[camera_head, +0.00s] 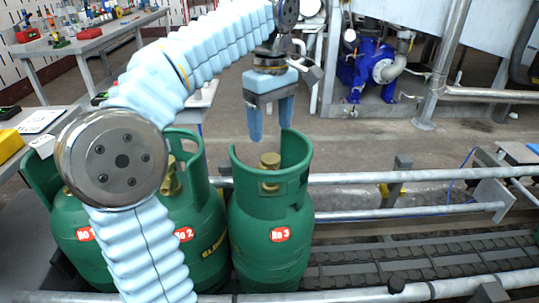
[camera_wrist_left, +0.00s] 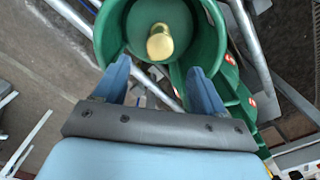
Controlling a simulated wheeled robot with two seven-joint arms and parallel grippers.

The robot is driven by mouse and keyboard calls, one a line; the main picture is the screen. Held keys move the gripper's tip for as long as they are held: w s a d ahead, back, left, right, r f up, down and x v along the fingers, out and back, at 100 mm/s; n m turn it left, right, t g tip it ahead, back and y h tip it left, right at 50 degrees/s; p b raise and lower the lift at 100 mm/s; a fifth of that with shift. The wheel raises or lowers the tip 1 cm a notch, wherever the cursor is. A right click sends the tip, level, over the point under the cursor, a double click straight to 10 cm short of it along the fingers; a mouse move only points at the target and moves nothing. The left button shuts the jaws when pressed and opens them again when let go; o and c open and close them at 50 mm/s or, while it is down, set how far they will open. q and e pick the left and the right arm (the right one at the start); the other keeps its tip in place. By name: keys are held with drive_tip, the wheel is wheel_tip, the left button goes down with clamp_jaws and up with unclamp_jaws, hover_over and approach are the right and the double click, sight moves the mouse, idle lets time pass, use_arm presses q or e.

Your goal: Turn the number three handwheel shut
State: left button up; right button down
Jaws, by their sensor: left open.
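The green cylinder labelled No 3 (camera_head: 270,217) stands upright on the conveyor. Its brass valve top (camera_head: 269,161) sits inside the green collar; a separate wheel shape cannot be made out. My left gripper (camera_head: 269,130) points down above and just behind the collar, its two blue fingers apart and empty. In the left wrist view the brass valve (camera_wrist_left: 160,42) lies inside the round collar, beyond the open fingertips (camera_wrist_left: 159,70) and not between them. My right gripper is not in view.
Cylinders No 2 (camera_head: 203,250) and No 1 (camera_head: 80,243) stand to the left, partly hidden by my left arm. Metal guide rails (camera_head: 410,177) run beside the conveyor (camera_head: 410,262), which is clear to the right. A blue pump (camera_head: 370,66) stands behind.

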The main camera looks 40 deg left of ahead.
sight(271, 158)
use_arm(q)
wheel_tip(271, 158, down, 7)
drive_tip(key=shift+f+b, duration=0.15)
drive_tip(key=shift+b, duration=0.45)
drive_tip(key=shift+c, duration=0.2)
drive_tip(key=c, duration=1)
